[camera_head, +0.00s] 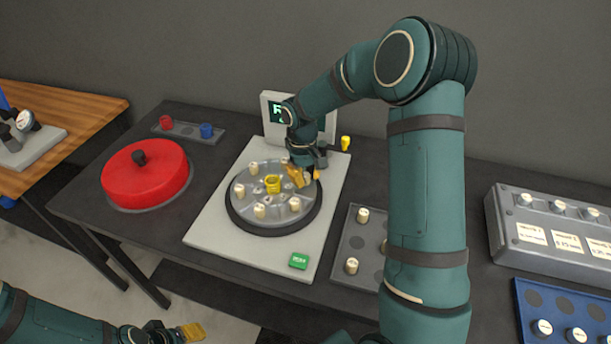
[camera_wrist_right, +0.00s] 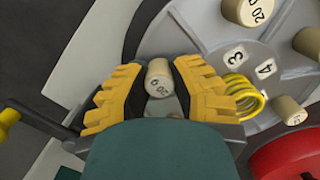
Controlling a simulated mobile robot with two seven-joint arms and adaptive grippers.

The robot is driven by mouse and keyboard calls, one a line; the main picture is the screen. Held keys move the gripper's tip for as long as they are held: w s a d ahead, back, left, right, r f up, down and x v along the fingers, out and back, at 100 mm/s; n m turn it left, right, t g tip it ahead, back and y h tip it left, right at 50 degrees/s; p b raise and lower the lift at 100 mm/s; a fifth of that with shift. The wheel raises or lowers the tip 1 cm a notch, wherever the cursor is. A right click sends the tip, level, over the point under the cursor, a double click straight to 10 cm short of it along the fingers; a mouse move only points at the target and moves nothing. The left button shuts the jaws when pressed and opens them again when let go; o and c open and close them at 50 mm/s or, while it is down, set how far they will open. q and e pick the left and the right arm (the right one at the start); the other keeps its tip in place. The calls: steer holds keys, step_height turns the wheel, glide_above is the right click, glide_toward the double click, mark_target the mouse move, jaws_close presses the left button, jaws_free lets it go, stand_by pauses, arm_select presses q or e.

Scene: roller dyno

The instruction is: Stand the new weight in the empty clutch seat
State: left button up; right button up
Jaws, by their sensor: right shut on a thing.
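My right gripper (camera_head: 303,179) is at the back right part of the round grey clutch disc (camera_head: 276,214). Numbers 3 and 4 show on the disc in the wrist view. My left gripper (camera_head: 190,332) is low at the left, away from the disc.
A grey tray (camera_head: 349,246) with cream weights lies right of the dyno's pale base plate (camera_head: 212,222). A red round cover (camera_head: 145,180) with a black knob is at left. A green button (camera_head: 299,261) is at front. A grey rack (camera_head: 510,232) and blue tray (camera_head: 528,312) are far right.

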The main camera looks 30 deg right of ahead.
steer(key=shift+f, duration=0.35)
steer(key=o, duration=1.4)
steer(key=shift+c, duration=0.2)
steer(key=shift+r, duration=0.15)
steer(key=shift+r+p, duration=2.35)
steer(key=shift+r, duration=1.1)
